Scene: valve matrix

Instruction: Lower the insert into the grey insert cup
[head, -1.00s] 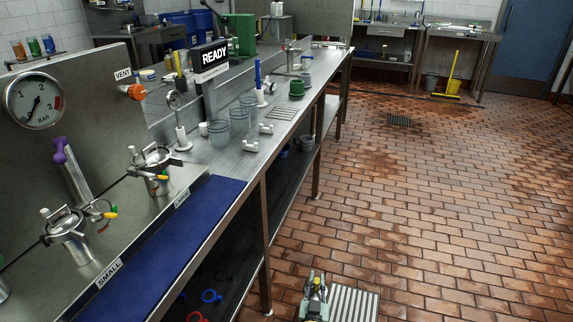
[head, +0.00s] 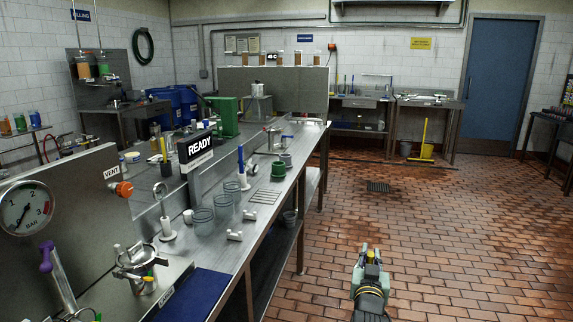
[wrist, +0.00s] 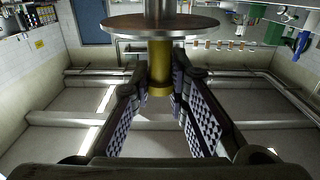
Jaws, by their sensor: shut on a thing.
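My gripper (head: 371,256) is at the lower right of the head view, over the tiled floor and right of the bench. It is shut on the insert, whose small yellow part (head: 372,254) shows between the fingers there. In the wrist view the insert is a brass plug (wrist: 160,72) between the pads, with a wide brown disc (wrist: 160,27) and a steel stem. A small grey cup (head: 286,159), apparently the insert cup, stands on the bench just behind a green cup (head: 278,171). My gripper is well apart from both cups.
The steel bench (head: 240,222) runs along the left. Clear jars (head: 201,221), white fittings (head: 234,236), a blue-handled tool (head: 242,172) and the READY sign (head: 197,149) stand on it. The red-tiled floor (head: 450,240) right of the bench is open.

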